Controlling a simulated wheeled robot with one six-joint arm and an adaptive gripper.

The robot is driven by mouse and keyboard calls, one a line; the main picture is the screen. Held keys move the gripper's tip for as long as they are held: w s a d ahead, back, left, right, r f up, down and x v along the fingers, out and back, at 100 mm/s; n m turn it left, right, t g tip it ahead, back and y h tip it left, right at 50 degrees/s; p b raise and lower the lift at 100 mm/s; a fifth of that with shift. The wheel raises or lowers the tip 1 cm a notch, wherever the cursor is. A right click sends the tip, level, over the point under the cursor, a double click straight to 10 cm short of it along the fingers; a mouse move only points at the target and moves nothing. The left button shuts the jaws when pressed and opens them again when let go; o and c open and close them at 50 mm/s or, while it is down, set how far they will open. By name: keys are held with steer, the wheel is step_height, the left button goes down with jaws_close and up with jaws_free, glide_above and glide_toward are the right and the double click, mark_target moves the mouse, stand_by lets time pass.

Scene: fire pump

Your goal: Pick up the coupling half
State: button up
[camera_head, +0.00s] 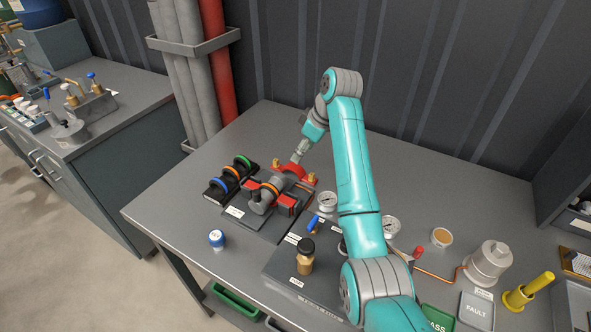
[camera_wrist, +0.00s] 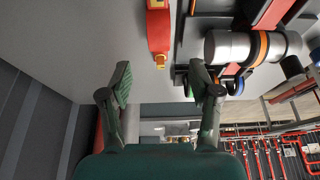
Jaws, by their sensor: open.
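A red part with brass lugs (camera_head: 293,172), which looks like the coupling half, sits at the far end of a grey shaft assembly on the table. In the wrist view the red part (camera_wrist: 158,28) is at the top centre, with a brass lug at its lower end. My gripper (camera_head: 298,156) is just behind and above it in the head view, and the exact gap cannot be told. In the wrist view my gripper (camera_wrist: 163,88) has its two fingers well apart, with nothing between them. The red part lies beyond the fingertips.
The grey shaft (camera_head: 262,195) with an orange band lies between red blocks. A black rack (camera_head: 220,194) with green, orange and blue rings stands left of it. Gauges (camera_head: 327,202) and a brass fitting (camera_head: 305,262) stand nearer. The table's back left is clear.

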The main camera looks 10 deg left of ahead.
mark_target(294, 166)
steer(key=shift+x, duration=3.85)
jaws_close()
